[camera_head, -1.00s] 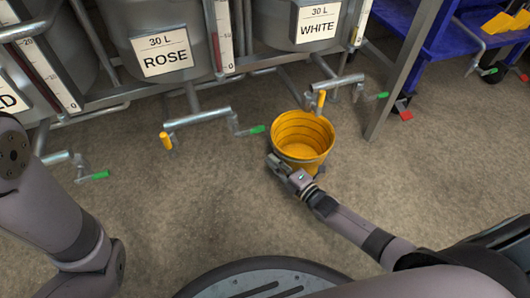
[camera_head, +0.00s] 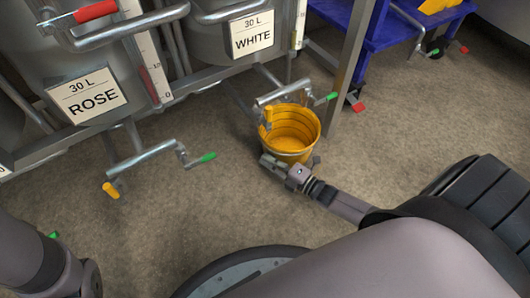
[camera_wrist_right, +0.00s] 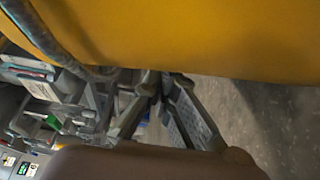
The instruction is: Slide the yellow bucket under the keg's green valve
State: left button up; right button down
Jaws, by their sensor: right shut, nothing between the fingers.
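The yellow bucket (camera_head: 291,151) stands upright on the floor at the WHITE keg (camera_head: 216,38). The keg's pipe ends in a yellow-tipped spout (camera_head: 268,113), which overlaps the bucket's left rim in the head view. Its valve handle has a green grip (camera_head: 325,99) just right of the rim. My right gripper (camera_head: 272,163) is shut and empty, low at the bucket's near left side; contact cannot be told. In the wrist view the bucket's wall (camera_wrist_right: 200,35) fills the top, close to the fingers (camera_wrist_right: 160,90). My left gripper is out of view.
The ROSE keg (camera_head: 95,92) is to the left, with its own yellow spout (camera_head: 111,190) and green handle (camera_head: 201,159). A metal frame post (camera_head: 357,60) and a blue rack (camera_head: 381,30) stand right of the bucket. The floor in front is clear.

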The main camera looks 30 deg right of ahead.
aim_at(283, 152)
jog(key=d, duration=0.2)
jog(key=d+b, duration=0.1)
jog(key=d, duration=0.2)
jog(key=shift+w+d, duration=0.2)
jog(key=shift+d, duration=0.15)
jog(key=shift+a, duration=0.1)
